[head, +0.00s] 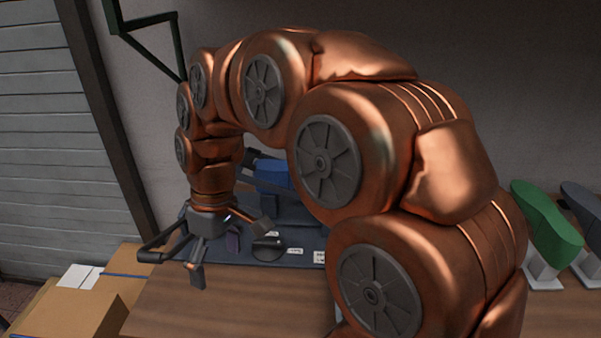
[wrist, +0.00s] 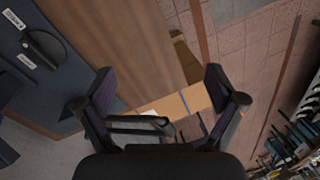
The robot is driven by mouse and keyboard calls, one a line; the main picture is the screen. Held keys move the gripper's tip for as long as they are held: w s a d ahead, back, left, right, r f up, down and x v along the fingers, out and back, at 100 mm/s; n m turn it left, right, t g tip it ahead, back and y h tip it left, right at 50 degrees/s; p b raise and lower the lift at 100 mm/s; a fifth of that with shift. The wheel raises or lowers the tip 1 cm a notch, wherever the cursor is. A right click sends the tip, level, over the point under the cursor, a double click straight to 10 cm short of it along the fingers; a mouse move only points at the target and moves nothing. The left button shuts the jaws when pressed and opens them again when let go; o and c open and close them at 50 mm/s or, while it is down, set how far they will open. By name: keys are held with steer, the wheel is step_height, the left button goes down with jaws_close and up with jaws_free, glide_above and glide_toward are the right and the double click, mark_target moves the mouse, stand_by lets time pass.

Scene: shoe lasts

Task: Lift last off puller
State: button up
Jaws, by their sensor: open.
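The puller appears to be the dark blue-grey machine on the bench, with its flat base (head: 228,254) beside and behind my gripper. The base also shows at the left of the wrist view (wrist: 22,78). A brighter blue piece (head: 271,174) stands on it, half hidden by my arm; I cannot tell whether it is a last or a machine part. My gripper (head: 203,266) points down near the machine's left front, with fingers spread and nothing between them.
A green last (head: 547,222) and a dark grey last (head: 584,208) stand on pale supports at the right. A black rounded part (head: 267,248) sits on the machine base. Cardboard boxes (head: 75,312) lie at the left. The wooden bench front (head: 240,305) is clear.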

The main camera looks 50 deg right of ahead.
steer(key=w+d+r+n+t+y, duration=0.1)
steer(key=w+d+r, duration=0.2)
steer(key=w+d, duration=0.6)
steer(key=d, duration=0.5)
steer(key=w+d+n+t, duration=0.1)
steer(key=d, duration=0.5)
steer(key=w+d+n+t, duration=0.1)
steer(key=w+d, duration=0.1)
steer(key=d, duration=0.5)
steer(key=shift+w+d+r+p, duration=0.35)
steer(key=shift+r, duration=0.05)
steer(key=t, duration=0.1)
glide_toward(274, 172)
steer(key=shift+n, duration=0.4)
steer(key=s+d+f, duration=0.1)
steer(key=s+d, duration=0.1)
steer(key=s+d+f, duration=0.1)
steer(key=d, duration=0.1)
steer(key=shift+s+d+f, duration=0.25)
steer(key=shift+s, duration=0.1)
steer(key=shift+p+x, duration=0.45)
steer(key=shift+x, duration=0.85)
steer(key=shift+p+x, duration=0.7)
steer(key=shift+x, duration=0.25)
steer(key=shift+p+x, duration=0.5)
steer(key=shift+x, duration=1.1)
steer(key=shift+w, duration=0.1)
steer(key=shift+c, duration=0.4)
steer(key=shift+r, duration=0.1)
jaws_close()
